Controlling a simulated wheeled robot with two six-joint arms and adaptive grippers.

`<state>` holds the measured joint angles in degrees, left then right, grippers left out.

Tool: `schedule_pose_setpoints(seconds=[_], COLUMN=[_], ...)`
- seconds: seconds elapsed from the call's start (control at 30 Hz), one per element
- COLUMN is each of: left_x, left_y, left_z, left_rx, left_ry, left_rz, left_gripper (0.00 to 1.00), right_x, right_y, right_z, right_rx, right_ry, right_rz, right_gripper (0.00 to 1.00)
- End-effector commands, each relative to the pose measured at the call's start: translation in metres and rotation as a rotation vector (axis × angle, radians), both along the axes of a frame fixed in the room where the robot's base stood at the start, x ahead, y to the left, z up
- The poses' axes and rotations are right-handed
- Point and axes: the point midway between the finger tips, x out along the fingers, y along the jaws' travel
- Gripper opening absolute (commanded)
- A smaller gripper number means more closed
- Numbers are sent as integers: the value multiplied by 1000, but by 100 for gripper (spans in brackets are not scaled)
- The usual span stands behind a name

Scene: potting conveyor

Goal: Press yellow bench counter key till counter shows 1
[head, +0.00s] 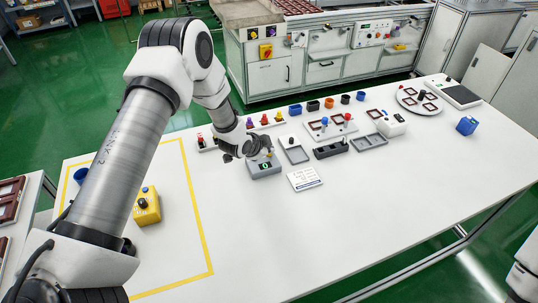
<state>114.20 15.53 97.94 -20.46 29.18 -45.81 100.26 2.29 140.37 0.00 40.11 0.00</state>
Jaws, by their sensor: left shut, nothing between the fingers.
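The bench counter (264,170) is a small grey box on the white table, left of the picture's middle. Its small green display seems to read 0, though it is tiny. The yellow key on its top is mostly hidden by my gripper, so I cannot tell whether they touch. My left gripper (258,148) is shut and empty, just over the counter's top. My right gripper is out of view; only a piece of my right arm shows at the lower right edge.
A white printed card (304,179) lies right of the counter. Grey trays (295,151), a dark block (330,149) and several coloured cups stand behind and to the right. A yellow button box (147,207) sits inside the yellow taped area. The front of the table is clear.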

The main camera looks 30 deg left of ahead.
Motion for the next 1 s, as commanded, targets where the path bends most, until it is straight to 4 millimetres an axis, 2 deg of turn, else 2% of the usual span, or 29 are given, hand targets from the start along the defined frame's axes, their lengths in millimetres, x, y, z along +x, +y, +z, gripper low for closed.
schedule_pose_setpoints(seconds=[1.0], left_x=[0], left_y=[0], left_z=[-8], left_rx=[0], left_ry=[0], left_rz=[0], left_gripper=[0], right_x=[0], right_y=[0], right_z=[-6], right_rx=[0], right_ry=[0], right_rz=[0], right_gripper=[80])
